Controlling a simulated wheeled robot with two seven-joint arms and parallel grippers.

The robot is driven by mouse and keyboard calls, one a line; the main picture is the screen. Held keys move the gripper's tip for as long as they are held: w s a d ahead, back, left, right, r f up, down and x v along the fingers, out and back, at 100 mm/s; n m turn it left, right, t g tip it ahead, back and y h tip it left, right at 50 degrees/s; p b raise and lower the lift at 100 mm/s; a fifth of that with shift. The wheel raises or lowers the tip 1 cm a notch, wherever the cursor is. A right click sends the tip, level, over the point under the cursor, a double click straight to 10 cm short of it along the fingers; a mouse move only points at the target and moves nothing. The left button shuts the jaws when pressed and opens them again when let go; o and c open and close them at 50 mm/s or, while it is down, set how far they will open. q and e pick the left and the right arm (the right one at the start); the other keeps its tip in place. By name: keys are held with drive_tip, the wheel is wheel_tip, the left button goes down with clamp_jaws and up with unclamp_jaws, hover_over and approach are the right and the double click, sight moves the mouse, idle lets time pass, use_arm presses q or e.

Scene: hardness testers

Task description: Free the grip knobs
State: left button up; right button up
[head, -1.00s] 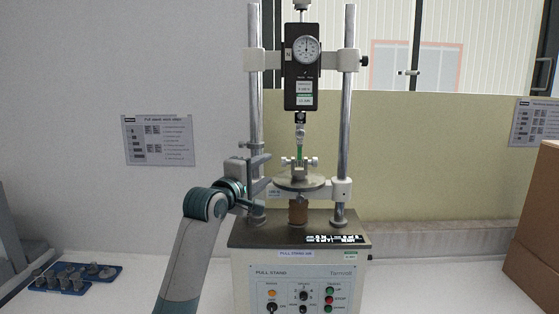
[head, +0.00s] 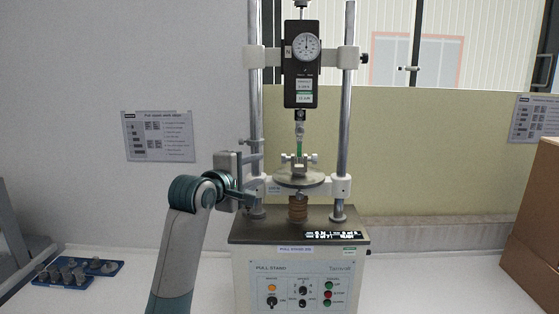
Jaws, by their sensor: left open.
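The pull stand (head: 300,240) stands in the middle, with two upright columns and a dial gauge (head: 306,46) on a black body. Small pale grip knobs show left (head: 287,158) and right (head: 315,159) of the lower clamp, on the round plate (head: 299,179). A green strip (head: 299,149) runs up from that clamp to the upper grip (head: 300,131). My left gripper (head: 261,149) is open and empty, left of the clamp near the left column. Its fingers point right, apart from the knobs. My right gripper does not show.
A blue tray (head: 108,266) with several grey metal parts lies at the lower left. Brown boxes (head: 535,220) stand at the right edge. Buttons and knobs line the stand's front panel (head: 300,283).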

use_arm(q)
drive_tip(key=shift+p+x, duration=3.35)
drive_tip(key=shift+x, duration=4.65)
drive_tip(key=shift+r, duration=0.15)
drive_tip(key=shift+c, duration=0.9)
drive_tip(key=c, duration=0.9)
drive_tip(key=shift+o, duration=0.2)
